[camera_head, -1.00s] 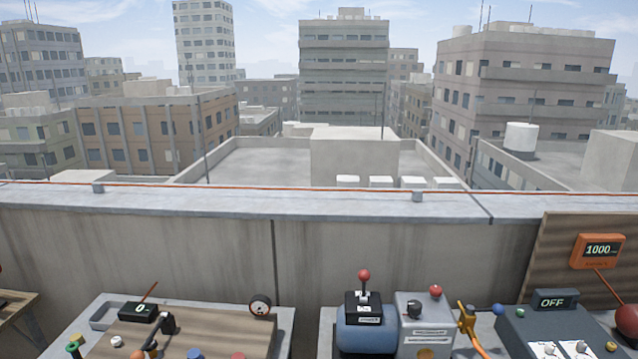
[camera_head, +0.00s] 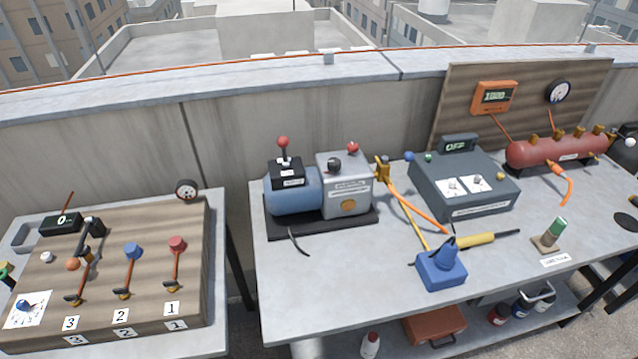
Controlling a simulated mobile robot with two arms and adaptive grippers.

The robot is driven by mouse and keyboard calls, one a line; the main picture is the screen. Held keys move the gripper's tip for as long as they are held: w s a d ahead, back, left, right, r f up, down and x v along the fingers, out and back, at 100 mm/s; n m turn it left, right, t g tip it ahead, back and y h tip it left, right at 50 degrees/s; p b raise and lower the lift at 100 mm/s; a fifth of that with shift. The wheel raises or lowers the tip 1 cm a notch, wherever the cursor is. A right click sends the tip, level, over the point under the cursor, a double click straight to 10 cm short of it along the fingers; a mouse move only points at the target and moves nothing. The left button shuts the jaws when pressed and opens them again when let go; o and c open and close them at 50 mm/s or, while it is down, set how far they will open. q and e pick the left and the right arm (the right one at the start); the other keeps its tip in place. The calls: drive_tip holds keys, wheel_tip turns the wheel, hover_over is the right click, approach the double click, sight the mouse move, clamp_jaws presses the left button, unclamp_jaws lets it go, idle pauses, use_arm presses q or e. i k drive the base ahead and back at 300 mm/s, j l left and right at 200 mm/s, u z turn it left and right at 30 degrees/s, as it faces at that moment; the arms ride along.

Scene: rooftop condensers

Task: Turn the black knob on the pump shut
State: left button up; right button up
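The pump (camera_head: 293,192) stands on a black base on the right-hand table, a blue cylinder joined to a grey box (camera_head: 345,188). A black knob (camera_head: 333,163) sits on top of the grey box. Its pointer direction is too small to tell. A red knob (camera_head: 352,147) is beside it, and a red-ball lever (camera_head: 283,146) rises from the black block on the cylinder. Neither of my grippers is in view.
A brass fitting (camera_head: 382,172) with orange hoses is at the pump's right. A dark control box (camera_head: 462,182) reading OFF and a blue tool (camera_head: 441,266) share the table (camera_head: 300,300). A wooden panel with levers (camera_head: 150,250) stands left, across a gap.

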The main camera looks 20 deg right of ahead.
sight(334, 163)
drive_tip(key=l+z, duration=0.1)
drive_tip(key=l, duration=1.4)
